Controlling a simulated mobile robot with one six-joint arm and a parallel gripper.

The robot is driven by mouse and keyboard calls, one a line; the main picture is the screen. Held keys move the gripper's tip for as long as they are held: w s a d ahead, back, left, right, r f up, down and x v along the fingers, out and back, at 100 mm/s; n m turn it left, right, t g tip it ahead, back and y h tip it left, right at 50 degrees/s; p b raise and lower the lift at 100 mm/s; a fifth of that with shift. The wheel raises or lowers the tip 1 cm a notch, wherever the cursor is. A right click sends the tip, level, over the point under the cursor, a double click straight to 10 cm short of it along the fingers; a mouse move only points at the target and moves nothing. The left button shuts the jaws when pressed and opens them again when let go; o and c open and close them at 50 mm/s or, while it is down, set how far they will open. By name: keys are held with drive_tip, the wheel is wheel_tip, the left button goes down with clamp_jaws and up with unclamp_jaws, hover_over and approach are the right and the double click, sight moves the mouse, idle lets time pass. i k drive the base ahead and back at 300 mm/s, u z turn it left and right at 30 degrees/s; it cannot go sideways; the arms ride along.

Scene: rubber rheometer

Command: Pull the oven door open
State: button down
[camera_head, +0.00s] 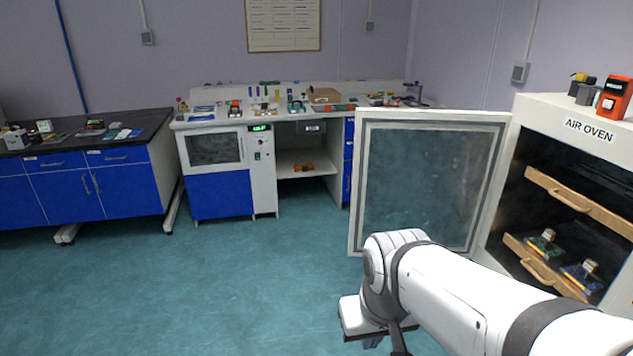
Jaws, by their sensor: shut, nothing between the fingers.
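The air oven (590,132) stands at the right, a white cabinet with a dark interior. Its door (433,116) stands wide open, swung out to the left of the opening on its hinge side. The door has a pale frame around a grey-green panel. My gripper (385,341) is low in the picture, in front of the door's lower edge and mostly hidden by my white wrist. It is shut with nothing in it. I cannot tell whether it touches the door.
Inside the oven are two wooden shelves with handles (570,203); the lower one bears small items. An orange device (614,98) sits on top. A blue-and-white bench (222,194) and a dark-topped bench (75,150) stand behind. The green floor (245,280) at left is clear.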

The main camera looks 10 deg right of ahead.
sight(434, 172)
drive_tip(key=u, duration=0.45)
drive_tip(key=i, duration=1.9)
drive_tip(key=z, duration=0.5)
